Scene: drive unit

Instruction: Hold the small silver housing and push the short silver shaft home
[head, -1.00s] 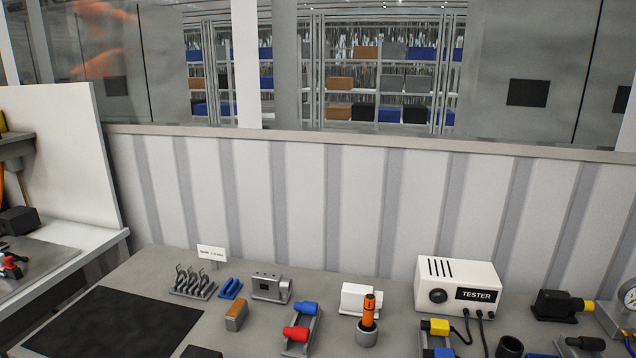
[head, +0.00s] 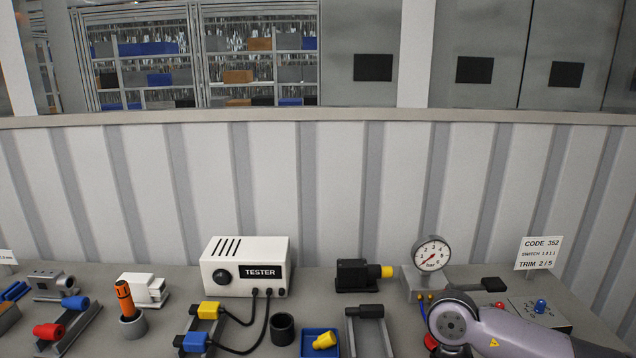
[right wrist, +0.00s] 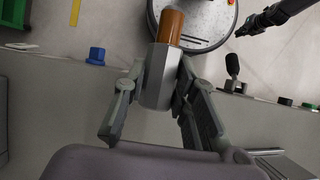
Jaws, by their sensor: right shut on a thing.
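My right gripper (right wrist: 155,92) is shut on a grey faceted body in the right wrist view, with one finger along each side. A copper-orange cylinder (right wrist: 171,26) sticks out of its far end. I cannot tell whether this held piece is the silver housing or the shaft. In the head view a small grey metal block (head: 46,286) with a round end stands at the far left of the bench. I cannot make out a separate short shaft. A dark, slim shape at the top right of the right wrist view may be my left gripper (right wrist: 246,29); its fingers are unclear.
The bench holds a white tester (head: 245,268), an orange-handled tool in a grey cup (head: 132,327), a pressure gauge (head: 431,254), a blue tray (head: 309,342) and a black motor-like part (head: 354,275). A ribbed wall closes the back. My right arm covers the front right.

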